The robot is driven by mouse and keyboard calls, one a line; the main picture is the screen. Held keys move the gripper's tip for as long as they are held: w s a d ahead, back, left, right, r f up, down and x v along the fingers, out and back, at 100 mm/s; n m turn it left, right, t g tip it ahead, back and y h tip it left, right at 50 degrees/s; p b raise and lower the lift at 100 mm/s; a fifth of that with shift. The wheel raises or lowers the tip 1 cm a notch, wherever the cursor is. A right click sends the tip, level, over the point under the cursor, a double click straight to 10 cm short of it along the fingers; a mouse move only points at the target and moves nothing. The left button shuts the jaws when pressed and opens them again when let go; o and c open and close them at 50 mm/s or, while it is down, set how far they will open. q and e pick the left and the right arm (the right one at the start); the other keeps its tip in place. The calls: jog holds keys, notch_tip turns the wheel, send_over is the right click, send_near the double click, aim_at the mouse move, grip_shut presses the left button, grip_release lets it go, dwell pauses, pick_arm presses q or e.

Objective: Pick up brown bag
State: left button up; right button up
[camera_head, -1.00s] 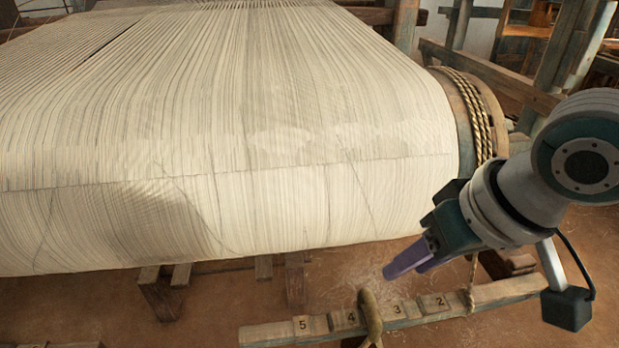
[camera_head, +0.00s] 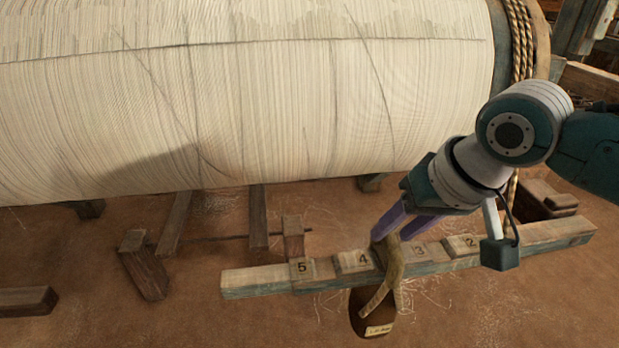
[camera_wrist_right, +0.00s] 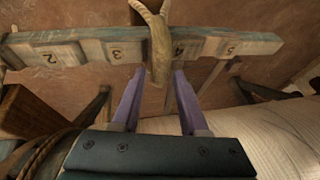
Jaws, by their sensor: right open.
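The brown bag (camera_head: 360,315) hangs below the numbered wooden beam (camera_head: 325,275), with a small pale label near its bottom. Its tan strap (camera_head: 392,268) loops over the beam between blocks 4 and 3. My right gripper (camera_head: 391,236) has purple fingers and is at the top of the strap. In the right wrist view the fingers (camera_wrist_right: 156,88) are apart, and the strap (camera_wrist_right: 159,50) stands between or just beyond their tips. I cannot tell whether they touch it. The bag's body is out of the right wrist view. My left gripper is in neither current view.
The large loom roll of white warp threads (camera_head: 270,110) fills the area behind the beam. A twisted rope (camera_head: 520,40) wraps the roll's right end. Wooden feet and struts (camera_head: 145,265) stand on the brown floor (camera_head: 200,320), which is mostly clear in front.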

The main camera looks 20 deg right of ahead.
aim_at(392, 235)
jog(key=b+x, duration=0.1)
jog(key=x, duration=0.2)
jog(key=shift+f, duration=0.1)
grip_shut()
dwell(1.2)
jog(key=shift+r, duration=0.2)
